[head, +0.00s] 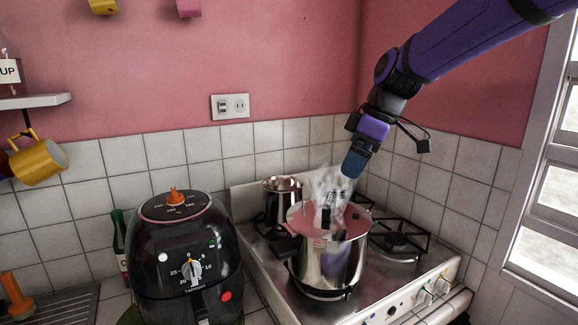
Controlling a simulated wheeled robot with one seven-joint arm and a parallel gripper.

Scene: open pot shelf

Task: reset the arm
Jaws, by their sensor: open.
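My arm reaches in from the upper right of the head view. My gripper (338,185) points down over a large steel pot (325,262) on the stove (272,268). The gripper's fingers look pale and blurred, so their gap is hard to see. It appears open, with nothing visibly held. Just below it is the pot's reddish, shiny lid (305,222) with a dark upright handle (327,213). I cannot tell whether the fingers touch the handle.
A black air fryer (185,255) stands left of the stove. A smaller steel pot (283,196) sits on a back burner. A green bottle (120,245) is behind the fryer. Tiled walls and a window (555,200) bound the right side.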

